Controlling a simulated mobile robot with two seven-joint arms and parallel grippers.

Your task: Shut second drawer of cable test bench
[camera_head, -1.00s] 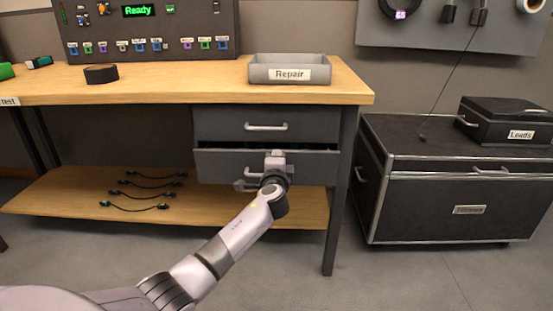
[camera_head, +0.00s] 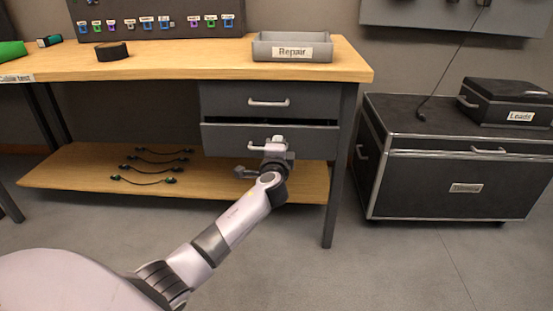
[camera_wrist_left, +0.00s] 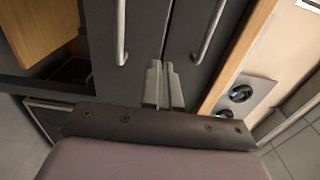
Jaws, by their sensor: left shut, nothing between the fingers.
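The cable test bench (camera_head: 170,66) has two grey drawers under the right end of its wooden top. The upper drawer (camera_head: 225,97) looks shut. The second drawer (camera_head: 222,138), below it, stands slightly open, with a dark gap along its top edge. Its bar handle (camera_head: 257,148) is partly hidden behind my left gripper (camera_head: 277,141). That gripper is shut and empty, in front of the second drawer just right of its middle. In the left wrist view the closed fingertips (camera_wrist_left: 164,66) point at the drawer fronts between the two handles; contact cannot be told. My right gripper is out of view.
A grey Repair tray (camera_head: 265,48) and a black tape roll (camera_head: 112,51) stand on the bench top. Several cables (camera_head: 145,180) lie on the lower shelf. A bench leg (camera_head: 336,190) and a black case (camera_head: 470,185) are at the right. The floor in front is clear.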

